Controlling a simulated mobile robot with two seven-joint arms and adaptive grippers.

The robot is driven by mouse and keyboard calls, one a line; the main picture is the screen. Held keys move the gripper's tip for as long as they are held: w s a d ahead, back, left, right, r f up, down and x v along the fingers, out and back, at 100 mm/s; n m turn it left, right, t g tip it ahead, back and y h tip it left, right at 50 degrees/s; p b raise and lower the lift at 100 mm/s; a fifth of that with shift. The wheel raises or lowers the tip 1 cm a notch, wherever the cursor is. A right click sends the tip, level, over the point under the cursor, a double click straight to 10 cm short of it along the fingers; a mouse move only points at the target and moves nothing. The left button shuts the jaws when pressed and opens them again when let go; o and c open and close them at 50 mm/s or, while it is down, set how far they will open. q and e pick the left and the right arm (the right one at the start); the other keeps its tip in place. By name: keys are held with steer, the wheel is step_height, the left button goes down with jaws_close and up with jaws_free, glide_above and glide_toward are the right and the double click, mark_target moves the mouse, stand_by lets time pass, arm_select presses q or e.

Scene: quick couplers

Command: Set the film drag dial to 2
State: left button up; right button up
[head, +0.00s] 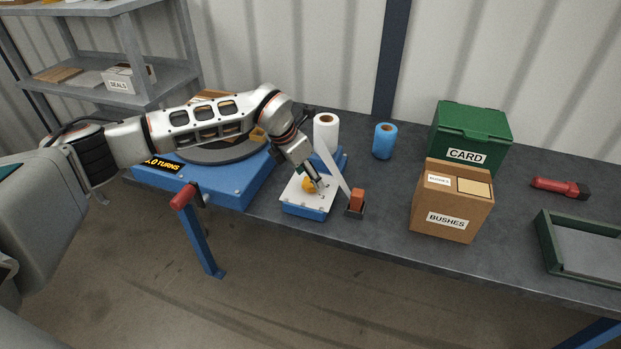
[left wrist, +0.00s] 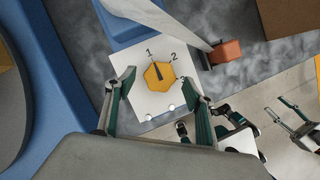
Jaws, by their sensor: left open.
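The film drag dial (left wrist: 160,75) is a yellow hexagonal knob on a white panel (left wrist: 146,101) marked 1, 2 and 3. Its dark pointer mark points up, nearer to 1 than to 2. In the head view the dial (head: 308,186) is partly hidden by my left gripper (head: 316,185). In the left wrist view my left gripper (left wrist: 159,79) is open, with one finger on each side of the dial. I cannot tell whether the fingers touch it. Dark and teal gripper-like parts show at the right of the wrist view, too unclear to read my right gripper's state.
The dial's blue base (head: 305,211) stands near the bench's front edge. A pale strip (head: 333,168) and an orange block (head: 356,199) are close on its right. A white roll (head: 326,133) stands behind. A blue turntable base (head: 225,184) is left, a BUSHES box (head: 452,205) right.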

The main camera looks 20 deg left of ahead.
arm_select(q)
steer(key=shift+x, duration=1.05)
steer(key=c, duration=1.1)
